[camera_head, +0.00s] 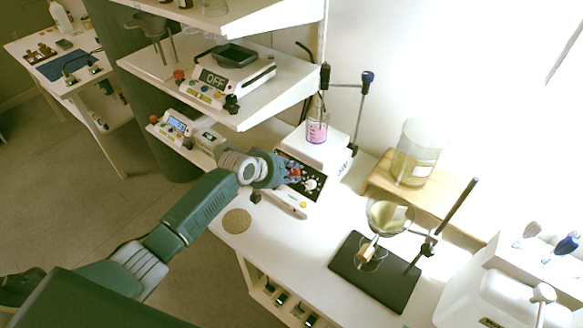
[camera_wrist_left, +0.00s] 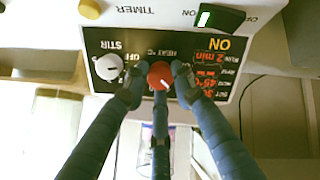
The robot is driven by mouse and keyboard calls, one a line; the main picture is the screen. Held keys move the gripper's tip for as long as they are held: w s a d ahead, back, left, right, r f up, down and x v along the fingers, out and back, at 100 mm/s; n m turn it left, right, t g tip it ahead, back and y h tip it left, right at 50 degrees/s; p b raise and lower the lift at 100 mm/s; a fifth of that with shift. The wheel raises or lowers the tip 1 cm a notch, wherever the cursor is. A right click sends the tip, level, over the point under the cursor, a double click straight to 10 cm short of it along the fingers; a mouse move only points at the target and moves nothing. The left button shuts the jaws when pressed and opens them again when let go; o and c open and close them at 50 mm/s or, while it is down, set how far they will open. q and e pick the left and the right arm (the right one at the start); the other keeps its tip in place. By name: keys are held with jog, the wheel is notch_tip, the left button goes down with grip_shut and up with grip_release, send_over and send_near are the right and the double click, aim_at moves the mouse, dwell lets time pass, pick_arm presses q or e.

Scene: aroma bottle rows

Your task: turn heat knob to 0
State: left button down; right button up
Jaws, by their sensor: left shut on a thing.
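The heat knob is red with a white mark and sits on the black front panel of the hotplate stirrer (camera_head: 318,149). In the left wrist view, which shows the panel upside down, the heat knob (camera_wrist_left: 160,74) is under the HEAT °C label. My left gripper (camera_head: 287,171) reaches the panel from the left. In the wrist view its fingers (camera_wrist_left: 158,84) are closed around the knob. The panel's display (camera_wrist_left: 208,72) has lit red text, including what looks like 45 °C and 2 min. The knob's dial scale is hidden by the fingers. My right gripper is out of view.
A white stir knob (camera_wrist_left: 108,68) is beside the heat knob. A flask of pink liquid (camera_head: 317,128) stands on the stirrer. A shelf with a scale (camera_head: 233,76) hangs above at the left. A cork mat (camera_head: 236,221) and a black stand base (camera_head: 375,275) are on the bench.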

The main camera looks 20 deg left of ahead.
pick_arm(q)
jog(key=n+p, duration=0.1)
jog(key=n, duration=0.1)
jog(key=n+p, duration=0.2)
jog(key=n, duration=0.1)
jog(key=shift+w+a+r+n, duration=0.1)
jog(key=shift+r+n, duration=0.15)
jog(key=shift+n, duration=0.05)
jog(key=n+p, duration=0.2)
jog(key=n, duration=0.1)
jog(key=shift+f+n+t+h, duration=0.15)
jog(key=shift+n+t+h, duration=0.15)
jog(key=shift+a+n+p, duration=0.1)
jog(key=shift+n+p, duration=0.25)
jog(key=shift+n, duration=0.25)
jog(key=shift+f+n, duration=0.1)
jog(key=shift+n, duration=0.2)
jog(key=c, duration=1.4)
grip_release()
jog(key=shift+c, duration=0.2)
jog(key=v, duration=1.2)
